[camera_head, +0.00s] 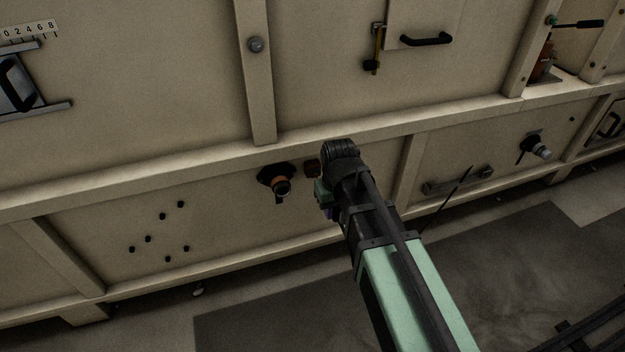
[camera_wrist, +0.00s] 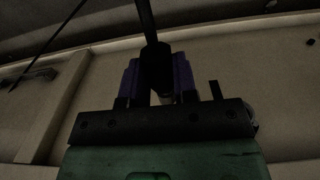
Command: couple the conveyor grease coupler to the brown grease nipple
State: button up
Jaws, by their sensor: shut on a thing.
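My gripper (camera_wrist: 157,82) has purple fingers shut on a black cylindrical piece, the grease coupler (camera_wrist: 157,62), with a dark hose or rod rising from it. In the head view my gripper (camera_head: 329,208) is by the lower hopper panel, mostly hidden behind my wrist; the coupler cannot be made out there. An orange-brown round fitting (camera_head: 281,187) on a black base sticks out of the panel just left of my gripper, apart from it. A small brown block (camera_head: 312,168) sits between them, close to my wrist. I cannot tell for sure which is the brown nipple.
A grey-tipped fitting (camera_head: 541,151) with a dark lever is at the right. A grey bar (camera_head: 458,181) and a thin dark line lie right of my arm. Several black pegs (camera_head: 162,216) stand at the lower left. A ledge (camera_head: 200,172) runs above the panel.

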jog(key=shift+w+a, duration=0.15)
jog(key=shift+w, duration=0.35)
jog(key=shift+w, duration=0.1)
jog(key=shift+w+a, duration=0.3)
jog(key=shift+w, duration=0.55)
jog(key=shift+w+a, duration=0.35)
jog(key=shift+w, duration=0.5)
jog(key=shift+w+a, duration=0.3)
jog(key=shift+w, duration=0.55)
jog(key=shift+o, duration=1.4)
grip_shut()
